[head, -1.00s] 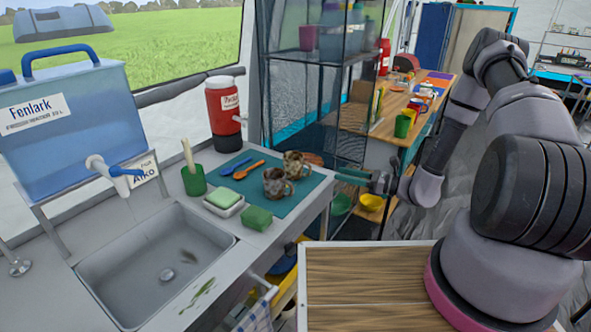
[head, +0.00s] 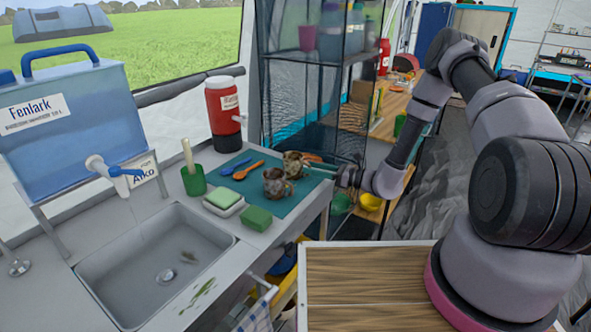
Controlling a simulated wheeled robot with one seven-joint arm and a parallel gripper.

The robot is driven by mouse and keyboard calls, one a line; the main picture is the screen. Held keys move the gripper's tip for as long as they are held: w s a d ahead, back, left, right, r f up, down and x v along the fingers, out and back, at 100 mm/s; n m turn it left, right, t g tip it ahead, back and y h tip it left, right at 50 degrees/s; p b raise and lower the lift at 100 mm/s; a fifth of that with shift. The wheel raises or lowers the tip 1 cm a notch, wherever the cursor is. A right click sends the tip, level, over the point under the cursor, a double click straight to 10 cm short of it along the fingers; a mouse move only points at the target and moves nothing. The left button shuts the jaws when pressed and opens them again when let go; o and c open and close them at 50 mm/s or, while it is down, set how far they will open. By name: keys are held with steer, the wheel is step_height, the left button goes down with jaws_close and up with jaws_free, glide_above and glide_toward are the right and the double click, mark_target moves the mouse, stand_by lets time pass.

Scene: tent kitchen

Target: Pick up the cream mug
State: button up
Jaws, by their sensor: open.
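Two speckled mugs stand upright on the teal mat (head: 232,204) beside the sink. The rear mug (head: 292,163) looks cream and tan with brown blotches. The front mug (head: 274,184) is darker, grey-brown. Both are small in view, so their base colours are hard to tell. My gripper (head: 320,170) is open and empty at the mat's right edge, with its fingers pointing left toward the rear mug. It is just right of both mugs; I cannot tell whether it touches either.
A blue spoon (head: 232,169) and an orange spoon (head: 249,171) lie left of the mugs. Green sponges (head: 257,218), a green cup (head: 193,181) and a red jug (head: 223,115) stand around the mat. A mesh shelf (head: 315,95) rises behind; the sink (head: 160,262) is in front.

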jaws_close()
stand_by(1.4)
